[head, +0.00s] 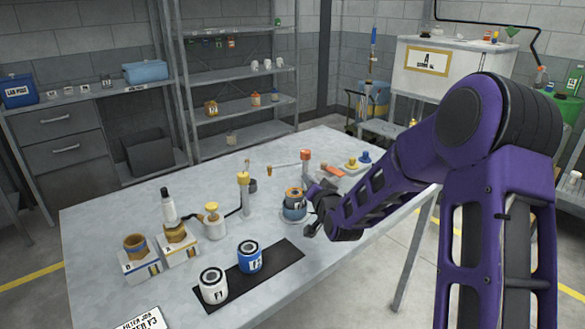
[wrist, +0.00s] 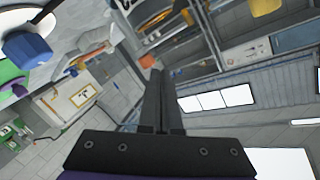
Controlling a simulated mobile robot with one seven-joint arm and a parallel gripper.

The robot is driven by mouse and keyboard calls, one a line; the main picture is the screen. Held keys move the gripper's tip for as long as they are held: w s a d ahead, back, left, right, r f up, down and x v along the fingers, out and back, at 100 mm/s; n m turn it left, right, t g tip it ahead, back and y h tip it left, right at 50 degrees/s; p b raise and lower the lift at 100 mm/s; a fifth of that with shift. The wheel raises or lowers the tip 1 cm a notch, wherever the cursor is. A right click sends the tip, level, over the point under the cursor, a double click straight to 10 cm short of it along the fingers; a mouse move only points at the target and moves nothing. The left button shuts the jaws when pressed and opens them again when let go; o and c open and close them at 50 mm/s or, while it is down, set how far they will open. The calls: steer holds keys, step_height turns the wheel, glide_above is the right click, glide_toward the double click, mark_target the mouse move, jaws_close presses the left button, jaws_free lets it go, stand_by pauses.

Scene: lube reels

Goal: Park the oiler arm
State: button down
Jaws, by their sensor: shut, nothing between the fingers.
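Two posts with swing arms stand on the grey table (head: 110,215); I cannot tell which is the oiler arm. The orange-capped post (head: 305,158) has a thin pale arm (head: 286,165) reaching left to a small brown tip. The yellow-capped post (head: 243,190) has a dark arm (head: 232,213) reaching lower left towards a pot with a yellow knob (head: 213,222). My gripper (head: 310,228) is beside a blue and orange canister stack (head: 294,207), right of it and apart from both posts. In the wrist view my gripper (wrist: 157,75) is shut and empty, its fingers together.
White and blue cans (head: 213,288) stand on a black mat (head: 285,259) at the front. Labelled blocks (head: 138,265) with brown cups and a white bottle (head: 168,205) stand at left. Blue and yellow knobs (head: 365,157) sit at the far right. The table's left back is clear.

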mark_target(305, 155)
steer(key=w+a+f+m+g, duration=0.1)
steer(key=w+m, duration=0.1)
steer(key=m, duration=0.1)
steer(key=w+a+f+m+g, duration=0.1)
steer(key=w+m, duration=0.1)
steer(key=m, duration=0.1)
steer(key=w+a+f+m+g+y, duration=0.1)
steer(key=w+m, duration=0.1)
steer(key=m, duration=0.1)
steer(key=shift+w+a+f+p, duration=0.25)
steer(key=shift+w+p, duration=0.1)
steer(key=shift+p, duration=0.05)
steer(key=shift+w+a+r, duration=0.1)
steer(key=shift+w+a, duration=0.15)
steer(key=shift+w, duration=0.5)
steer(key=shift+w+a+r, duration=0.1)
steer(key=shift+w+a, duration=0.2)
steer(key=shift+w, duration=0.4)
steer(key=shift+w+a+r, duration=0.1)
steer(key=shift+w+a, duration=0.15)
steer(key=shift+w, duration=0.5)
